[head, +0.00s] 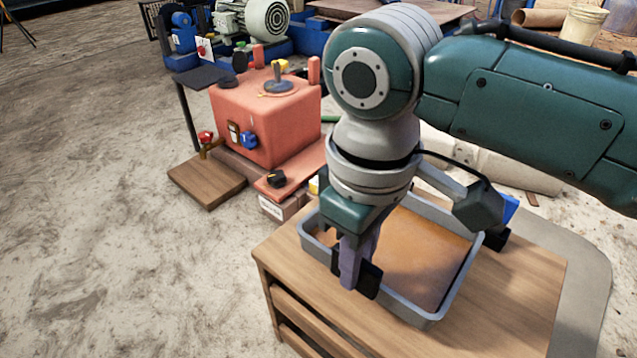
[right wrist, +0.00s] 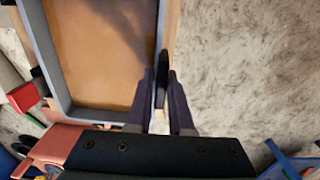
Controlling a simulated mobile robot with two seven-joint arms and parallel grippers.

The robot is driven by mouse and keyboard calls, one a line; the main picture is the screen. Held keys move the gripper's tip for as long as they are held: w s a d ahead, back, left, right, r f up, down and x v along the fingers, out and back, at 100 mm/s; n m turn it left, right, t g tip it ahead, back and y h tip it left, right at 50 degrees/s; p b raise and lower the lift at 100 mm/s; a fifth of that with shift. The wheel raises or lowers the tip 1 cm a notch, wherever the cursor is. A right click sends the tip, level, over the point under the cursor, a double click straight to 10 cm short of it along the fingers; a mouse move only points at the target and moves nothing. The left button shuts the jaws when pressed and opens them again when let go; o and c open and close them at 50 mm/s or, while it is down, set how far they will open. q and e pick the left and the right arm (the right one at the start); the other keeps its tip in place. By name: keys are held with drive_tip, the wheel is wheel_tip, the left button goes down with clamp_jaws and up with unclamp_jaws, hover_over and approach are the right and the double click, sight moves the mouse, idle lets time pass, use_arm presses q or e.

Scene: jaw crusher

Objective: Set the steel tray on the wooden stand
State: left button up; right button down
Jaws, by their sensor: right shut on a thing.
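The steel tray (head: 425,318) is a grey, rimmed, shallow rectangle with a brown inside. It lies level on or just above the wooden stand (head: 530,310), a slatted wooden unit; I cannot tell if it touches. My right gripper (head: 358,278) points down at the tray's near left wall and is shut on a black grip there. In the right wrist view the fingers (right wrist: 160,80) close around this black piece beside the tray wall (right wrist: 53,50). The arm hides the tray's far left part. My left gripper is not in view.
A red machine box (head: 270,120) with levers and knobs stands left of the stand, with a small wooden platform (head: 207,182) at its foot. A motor (head: 262,20) and blue machinery are behind. The floor at left is clear.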

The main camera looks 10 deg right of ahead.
wheel_tip(320, 180, down, 5)
drive_tip(key=b, duration=0.3)
drive_tip(key=shift+r, duration=0.35)
drive_tip(key=c, duration=0.8)
unclamp_jaws()
